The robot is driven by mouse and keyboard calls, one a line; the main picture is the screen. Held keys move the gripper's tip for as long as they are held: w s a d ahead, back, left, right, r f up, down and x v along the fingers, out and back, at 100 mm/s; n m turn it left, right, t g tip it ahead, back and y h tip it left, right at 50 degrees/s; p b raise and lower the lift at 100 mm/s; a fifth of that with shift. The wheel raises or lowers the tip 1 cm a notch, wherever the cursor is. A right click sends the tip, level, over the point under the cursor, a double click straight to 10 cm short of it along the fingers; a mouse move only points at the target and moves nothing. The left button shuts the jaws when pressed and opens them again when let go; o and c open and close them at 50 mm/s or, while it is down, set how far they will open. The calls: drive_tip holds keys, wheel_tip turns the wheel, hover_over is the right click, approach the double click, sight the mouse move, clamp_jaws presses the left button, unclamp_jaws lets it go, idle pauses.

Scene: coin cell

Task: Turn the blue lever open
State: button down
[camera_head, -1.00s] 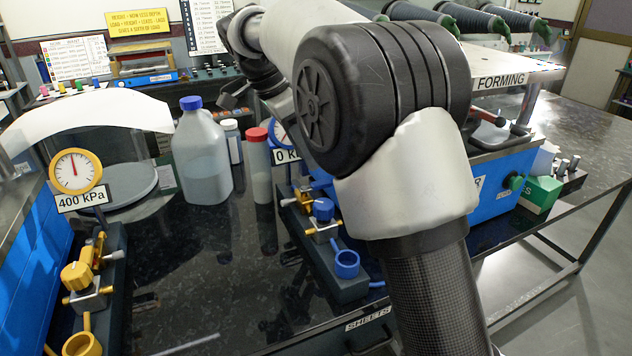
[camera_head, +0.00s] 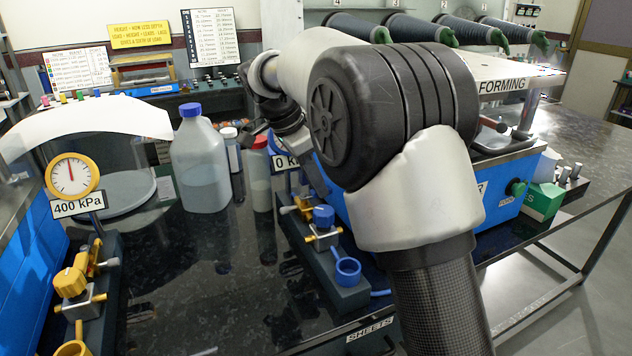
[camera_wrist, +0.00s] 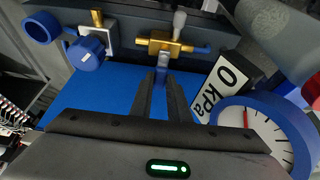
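The valve with the blue parts has a brass body (camera_wrist: 172,44), seen in the wrist view. A small grey-blue lever (camera_wrist: 163,60) comes off it toward me. My gripper (camera_wrist: 161,78) has its two dark fingers a narrow gap apart, with their tips at this lever. Blue shows between the fingers, but I cannot tell whether they touch the lever or whether it is panel behind. In the head view the brass valve (camera_head: 305,207) is partly visible beside my arm. My arm hides the lever and fingertips there.
Close by are a blue knob (camera_wrist: 86,53), a blue ring (camera_wrist: 41,28), the 0 kPa label (camera_wrist: 219,88) and its blue-rimmed gauge (camera_wrist: 262,135). A jug (camera_head: 201,165) and red-capped bottle (camera_head: 259,182) stand left of my arm. A yellow-knobbed valve set (camera_head: 72,282) is further left.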

idle(0.3)
drive_tip(key=n, duration=0.2)
drive_tip(key=n+t, duration=0.1)
drive_tip(key=shift+w+a+n+y, duration=0.25)
drive_tip(key=shift+w+n+y, duration=0.05)
drive_tip(key=shift+w+n, duration=0.1)
drive_tip(key=shift+w+a+n+t+y, duration=0.2)
drive_tip(key=shift+n+t+y, duration=0.1)
drive_tip(key=shift+n, duration=0.6)
drive_tip(key=shift+w+a+n+t+y, duration=0.1)
drive_tip(key=shift+a+n+t+y, duration=0.15)
drive_tip(key=shift+n, duration=0.65)
drive_tip(key=c, duration=1.7)
unclamp_jaws()
drive_tip(key=shift+r, duration=0.1)
drive_tip(key=shift+r, duration=0.1)
